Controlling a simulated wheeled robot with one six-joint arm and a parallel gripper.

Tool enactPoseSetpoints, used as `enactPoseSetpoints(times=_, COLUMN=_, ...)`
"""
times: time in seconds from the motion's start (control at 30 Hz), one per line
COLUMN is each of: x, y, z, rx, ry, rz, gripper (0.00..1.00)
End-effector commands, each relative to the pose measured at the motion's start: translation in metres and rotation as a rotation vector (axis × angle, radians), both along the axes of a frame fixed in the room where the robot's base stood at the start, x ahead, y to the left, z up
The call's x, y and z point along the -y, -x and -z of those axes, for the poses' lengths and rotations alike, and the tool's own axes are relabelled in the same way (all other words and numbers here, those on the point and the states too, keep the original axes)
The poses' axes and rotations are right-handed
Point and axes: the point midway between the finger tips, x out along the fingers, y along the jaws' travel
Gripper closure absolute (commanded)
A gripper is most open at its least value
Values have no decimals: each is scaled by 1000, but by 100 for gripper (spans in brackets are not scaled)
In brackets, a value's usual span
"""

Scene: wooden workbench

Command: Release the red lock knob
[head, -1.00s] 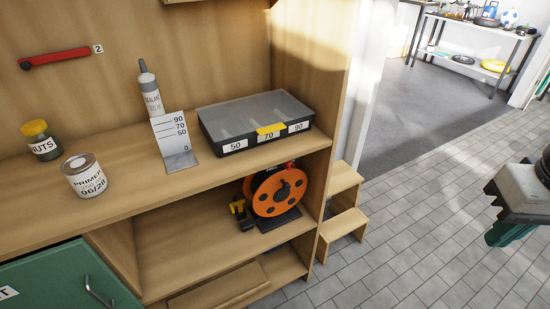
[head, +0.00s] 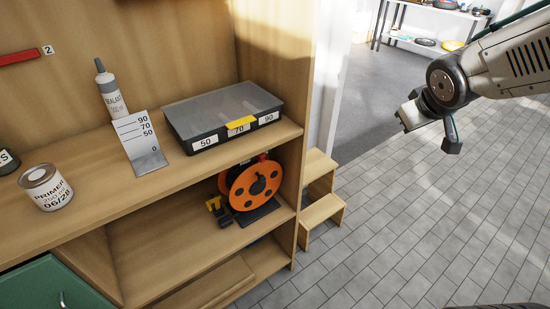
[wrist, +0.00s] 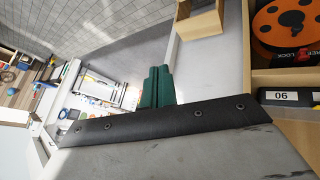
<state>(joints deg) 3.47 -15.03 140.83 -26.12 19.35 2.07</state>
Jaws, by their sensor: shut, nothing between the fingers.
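The orange cable reel (head: 254,188) stands on the shelf below the bench top, with a small red part at its upper rim. In the wrist view the reel (wrist: 285,25) is cut off at the upper right. The red lock knob (wrist: 303,56) shows there beside white "LOCK" lettering, partly cropped. My gripper's green fingers (wrist: 158,74) are together and empty in the wrist view, well left of the reel. In the head view my arm reaches in from the upper right, over the floor and apart from the reel; its fingers are not clear there.
The bench top holds a grey-lidded organiser box (head: 222,117), a height gauge (head: 140,146), a sealant bottle (head: 109,92) and a primer tin (head: 46,188). Wooden steps (head: 321,205) stand beside the bench's right side panel. The tiled floor (head: 400,225) on the right is open.

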Motion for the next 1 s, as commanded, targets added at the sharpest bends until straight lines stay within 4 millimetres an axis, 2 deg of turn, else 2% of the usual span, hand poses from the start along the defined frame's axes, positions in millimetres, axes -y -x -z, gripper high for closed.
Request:
enactPoseSetpoints(times=0.03, x=-1, y=-27, z=14, rx=36, ry=12, rz=-62, gripper=100)
enactPoseSetpoints(times=0.1, x=-10, y=-61, z=29, rx=106, ry=19, rz=-171, gripper=100)
enactPoseSetpoints(times=0.2, x=-30, y=-101, z=56, rx=196, ry=-7, rz=-338, gripper=100)
enactPoseSetpoints(times=0.3, x=-58, y=-127, z=87, rx=278, ry=-77, rz=-510, gripper=100)
enactPoseSetpoints(times=0.37, x=-77, y=-136, z=106, rx=321, ry=-140, rz=-612, gripper=100)
enactPoseSetpoints(times=0.47, x=-108, y=-137, z=138, rx=390, ry=-279, rz=-773, gripper=100)
enactPoseSetpoints(times=0.5, x=-120, y=-133, z=150, rx=414, ry=-346, rz=-832, gripper=100)
enactPoseSetpoints(times=0.63, x=-150, y=-111, z=177, rx=486, ry=-575, rz=-979, gripper=100)
enactPoseSetpoints(times=0.8, x=-167, y=-80, z=192, rx=551, ry=-820, rz=-1077, gripper=100)
enactPoseSetpoints(times=1.0, x=-170, y=-65, z=195, rx=583, ry=-935, rz=-1107, gripper=100)
